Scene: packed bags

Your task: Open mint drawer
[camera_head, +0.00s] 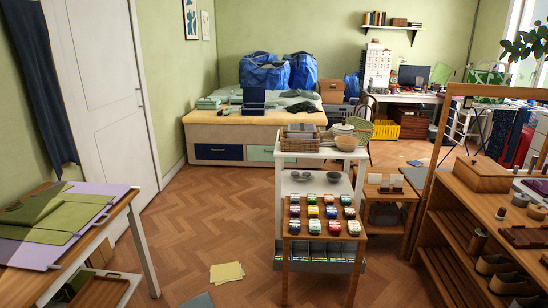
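The mint drawer (259,154) is in the base of the bed (232,133) at the far side of the room. Its pale green front looks flush with the bed base, so it appears shut. The white shelf cart in front hides its right part. A navy drawer (217,152) sits beside it on the left and also looks shut. Neither of my grippers is in view.
A white shelf cart (288,163) and a small wooden table with colourful items (325,212) stand in the middle. A green-and-lilac covered table (114,208) is at left, a wooden rack (465,190) at right. Yellow papers (226,271) lie on open floor (195,205).

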